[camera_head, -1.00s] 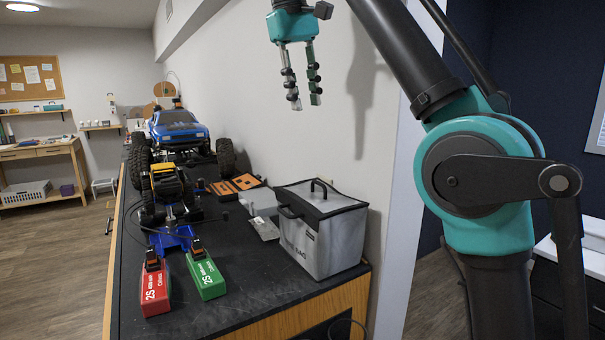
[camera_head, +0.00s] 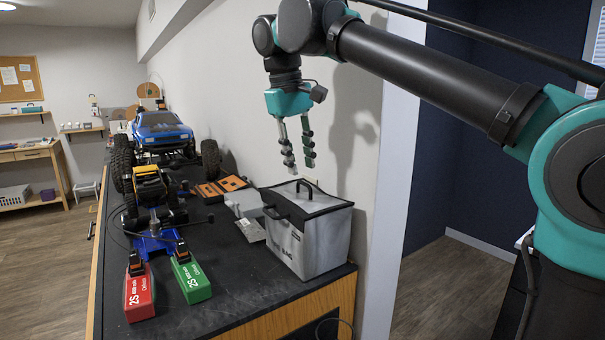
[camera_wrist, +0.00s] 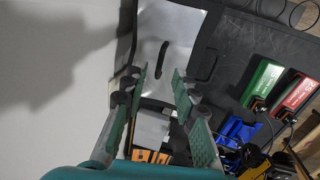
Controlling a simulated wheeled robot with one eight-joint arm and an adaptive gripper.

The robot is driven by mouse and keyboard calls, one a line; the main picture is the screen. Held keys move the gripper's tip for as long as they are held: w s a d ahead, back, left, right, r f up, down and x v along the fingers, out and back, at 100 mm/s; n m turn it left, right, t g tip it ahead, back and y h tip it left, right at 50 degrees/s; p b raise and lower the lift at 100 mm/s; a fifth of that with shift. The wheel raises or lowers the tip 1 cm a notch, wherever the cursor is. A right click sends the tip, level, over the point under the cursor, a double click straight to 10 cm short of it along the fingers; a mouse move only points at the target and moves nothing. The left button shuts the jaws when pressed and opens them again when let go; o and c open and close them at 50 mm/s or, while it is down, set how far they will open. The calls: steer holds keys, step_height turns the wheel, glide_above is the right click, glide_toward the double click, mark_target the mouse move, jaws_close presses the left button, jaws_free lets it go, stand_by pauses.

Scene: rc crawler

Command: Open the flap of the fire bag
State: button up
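The fire bag (camera_head: 317,243) is a silver-grey box-shaped bag with black edging on the near right part of the bench. Its flap (camera_head: 307,197) lies closed on top, with a black handle loop (camera_head: 303,187) standing up from it. In the wrist view the silver flap (camera_wrist: 170,38) and its dark handle (camera_wrist: 161,60) show beyond the fingers. My gripper (camera_head: 299,170) is open and empty, pointing down just above the flap's far side, apart from the handle as far as I can see. It also shows in the wrist view (camera_wrist: 158,85).
A red battery (camera_head: 139,292) and a green battery (camera_head: 191,279) lie left of the bag on the black bench top (camera_head: 235,300). A blue crawler truck (camera_head: 163,132) stands farther back. The wall (camera_head: 240,90) is close behind the bag.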

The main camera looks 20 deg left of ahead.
mark_target(303, 197)
steer(key=shift+w+d+f, duration=0.15)
steer(key=shift+f, duration=0.75)
steer(key=shift+w+d+f, duration=0.1)
steer(key=shift+f, duration=0.75)
steer(key=shift+c, duration=0.5)
jaws_close()
